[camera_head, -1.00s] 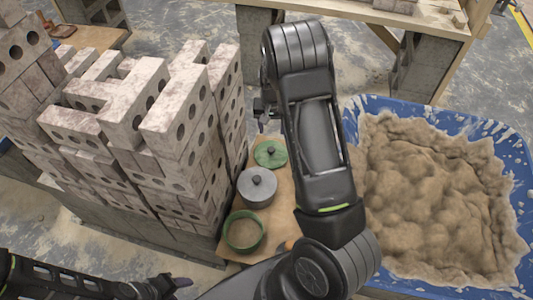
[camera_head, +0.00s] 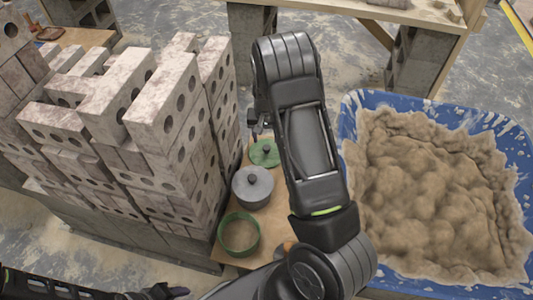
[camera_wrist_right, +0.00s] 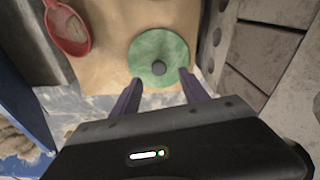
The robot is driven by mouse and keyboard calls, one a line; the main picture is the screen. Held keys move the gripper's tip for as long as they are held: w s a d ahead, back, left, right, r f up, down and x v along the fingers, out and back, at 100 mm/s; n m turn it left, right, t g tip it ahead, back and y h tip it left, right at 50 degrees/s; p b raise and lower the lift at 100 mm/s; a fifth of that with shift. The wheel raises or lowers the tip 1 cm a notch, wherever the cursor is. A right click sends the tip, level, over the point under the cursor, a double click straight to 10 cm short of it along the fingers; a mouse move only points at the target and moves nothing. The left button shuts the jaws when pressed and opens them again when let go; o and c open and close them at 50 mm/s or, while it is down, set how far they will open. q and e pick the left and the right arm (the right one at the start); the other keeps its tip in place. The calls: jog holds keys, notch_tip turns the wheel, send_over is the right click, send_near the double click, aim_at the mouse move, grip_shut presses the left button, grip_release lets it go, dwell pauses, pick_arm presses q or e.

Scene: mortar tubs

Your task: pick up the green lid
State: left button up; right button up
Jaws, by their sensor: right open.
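The round green lid (camera_head: 264,153) with a dark knob lies on the wooden board, behind the grey lidded pot (camera_head: 252,186), partly hidden by my right arm. In the right wrist view the green lid (camera_wrist_right: 150,47) lies just beyond the fingertips, its knob roughly in line with the gap between them. My right gripper (camera_head: 257,127) is open and empty close to the lid; its parted fingers also show in the wrist view (camera_wrist_right: 160,77). My left gripper (camera_head: 168,292) is at the bottom edge, cut off, its jaws unclear.
An open green pot (camera_head: 240,234) stands at the board's near end. A tall stack of perforated bricks (camera_head: 160,120) rises close on the left. A blue tub (camera_head: 348,108) of mortar stands on the right. The wrist view shows a red scoop-like container (camera_wrist_right: 68,28) beside the lid.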

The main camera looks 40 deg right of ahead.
aim_at(267, 147)
jog(key=shift+f, duration=0.25)
jog(key=shift+w+d+f+b, duration=0.15)
jog(key=shift+f+b, duration=0.1)
jog(key=shift+f, duration=1.05)
jog(key=shift+w+d+f+b, duration=0.1)
jog(key=shift+d+f+b, duration=0.1)
jog(key=shift+f, duration=1.1)
grip_shut()
